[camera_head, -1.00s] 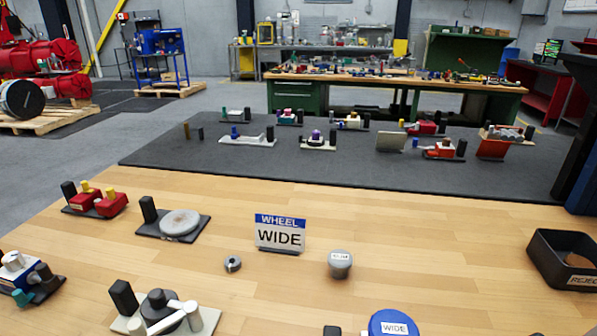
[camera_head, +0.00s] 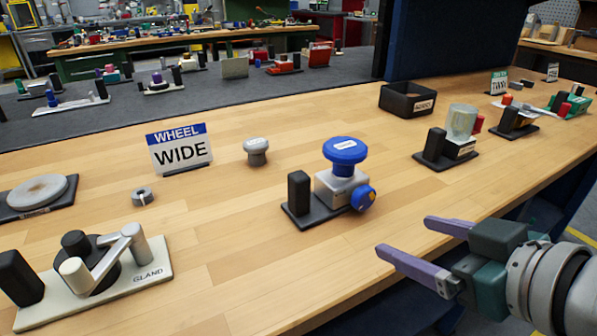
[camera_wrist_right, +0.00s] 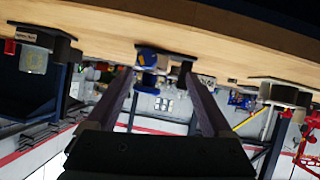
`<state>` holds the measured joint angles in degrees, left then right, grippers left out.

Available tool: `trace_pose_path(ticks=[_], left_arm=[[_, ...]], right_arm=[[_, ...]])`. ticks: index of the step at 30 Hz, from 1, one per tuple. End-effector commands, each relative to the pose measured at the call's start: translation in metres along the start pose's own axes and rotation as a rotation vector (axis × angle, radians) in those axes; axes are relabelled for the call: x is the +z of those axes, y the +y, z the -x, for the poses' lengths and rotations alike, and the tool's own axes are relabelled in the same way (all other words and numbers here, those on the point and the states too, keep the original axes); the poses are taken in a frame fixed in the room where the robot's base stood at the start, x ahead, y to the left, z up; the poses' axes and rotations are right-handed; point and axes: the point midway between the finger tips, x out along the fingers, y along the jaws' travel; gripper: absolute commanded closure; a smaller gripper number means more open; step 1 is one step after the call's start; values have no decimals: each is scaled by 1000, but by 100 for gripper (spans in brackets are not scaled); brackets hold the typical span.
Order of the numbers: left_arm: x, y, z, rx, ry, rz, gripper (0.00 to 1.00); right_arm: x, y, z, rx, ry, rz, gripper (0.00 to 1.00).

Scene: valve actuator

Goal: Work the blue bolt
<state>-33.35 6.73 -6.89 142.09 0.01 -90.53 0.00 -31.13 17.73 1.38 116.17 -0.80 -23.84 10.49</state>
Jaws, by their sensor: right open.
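A valve actuator stands on a black base plate, with a grey body (camera_head: 336,188) and a blue handwheel (camera_head: 344,151) on top. A blue round bolt head (camera_head: 363,198) with a small yellow mark sticks out of the body's front right side. In the right wrist view, blue parts of this unit (camera_wrist_right: 147,58) show between the fingers, small and upside down. My right gripper (camera_head: 405,236) is open and empty, with purple fingers pointing left, right of and nearer than the bolt, apart from it. My left gripper is out of view.
A "WHEEL WIDE" sign (camera_head: 181,151), a grey knob (camera_head: 256,151) and a grey ring (camera_head: 143,197) stand to the left. The gland fixture (camera_head: 150,276) is front left. A black bin (camera_head: 407,100) and a clear-cup fixture (camera_head: 446,143) stand right. The wood between gripper and bolt is clear.

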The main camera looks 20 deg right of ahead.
Motion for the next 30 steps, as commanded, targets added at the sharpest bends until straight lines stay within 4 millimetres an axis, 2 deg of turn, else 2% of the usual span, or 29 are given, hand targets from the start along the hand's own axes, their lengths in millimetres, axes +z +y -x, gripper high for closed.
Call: trace_pose_path(ticks=[1,3,6,9,14,17,30], left_arm=[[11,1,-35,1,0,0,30],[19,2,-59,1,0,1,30],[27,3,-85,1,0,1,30],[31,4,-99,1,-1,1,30],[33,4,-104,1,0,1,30],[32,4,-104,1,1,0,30],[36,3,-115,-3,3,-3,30]], right_arm=[[26,5,-21,2,69,7,15],[34,14,-34,-4,186,15,15],[40,24,-43,-23,333,26,15],[41,30,-44,-45,436,35,15],[36,34,-42,-62,508,42,15],[29,33,-50,-65,515,42,15],[-7,27,-114,-64,512,41,15]])
